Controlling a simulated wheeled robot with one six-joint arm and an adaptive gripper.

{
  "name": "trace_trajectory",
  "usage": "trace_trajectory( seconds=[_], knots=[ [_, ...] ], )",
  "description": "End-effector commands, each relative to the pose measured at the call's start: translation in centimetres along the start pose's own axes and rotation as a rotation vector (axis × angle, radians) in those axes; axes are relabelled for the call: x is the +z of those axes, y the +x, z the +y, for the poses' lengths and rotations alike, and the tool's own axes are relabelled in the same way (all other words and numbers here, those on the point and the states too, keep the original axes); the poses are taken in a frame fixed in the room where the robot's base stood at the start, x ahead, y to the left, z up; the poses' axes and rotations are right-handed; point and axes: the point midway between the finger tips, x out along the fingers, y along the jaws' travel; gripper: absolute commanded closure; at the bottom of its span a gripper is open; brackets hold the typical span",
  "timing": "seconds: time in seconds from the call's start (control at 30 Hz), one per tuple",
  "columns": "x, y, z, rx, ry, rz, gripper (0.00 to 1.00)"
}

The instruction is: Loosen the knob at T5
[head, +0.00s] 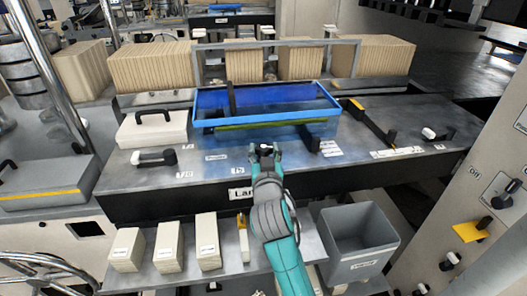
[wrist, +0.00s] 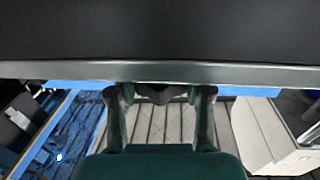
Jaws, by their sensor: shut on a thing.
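The T5 label (head: 238,170) lies on the front part of the grey table, in the head view. Just right of it, my gripper (head: 264,150) reaches over the front edge and is shut on a small dark knob with a light top. In the wrist view the dark knob (wrist: 160,93) sits between the two fingers of my gripper (wrist: 161,100), partly hidden under a dark overhanging surface. The fingers cover most of the knob in the head view, so how far it is turned cannot be told.
A blue-framed tray (head: 265,120) stands just behind my gripper. A black handle (head: 155,157) near the T20 label is to the left, and a black clamp (head: 310,140) is to the right. Below the front edge are paper stacks (head: 207,240) and a grey bin (head: 358,250).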

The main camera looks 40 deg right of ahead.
Motion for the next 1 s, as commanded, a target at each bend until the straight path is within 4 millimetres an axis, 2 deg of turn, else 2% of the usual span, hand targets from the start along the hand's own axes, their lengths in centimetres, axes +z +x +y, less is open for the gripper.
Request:
trace_trajectory(
  seconds=[0.4, 0.97, 1.0],
  knots=[
    [0.40, 0.06, 0.13, -0.136, -0.002, -0.009, 0.85],
    [0.64, 0.07, 0.08, -0.157, -0.003, -0.016, 0.85],
    [0.66, 0.08, 0.08, -0.157, -0.003, -0.016, 0.45]
  ],
)
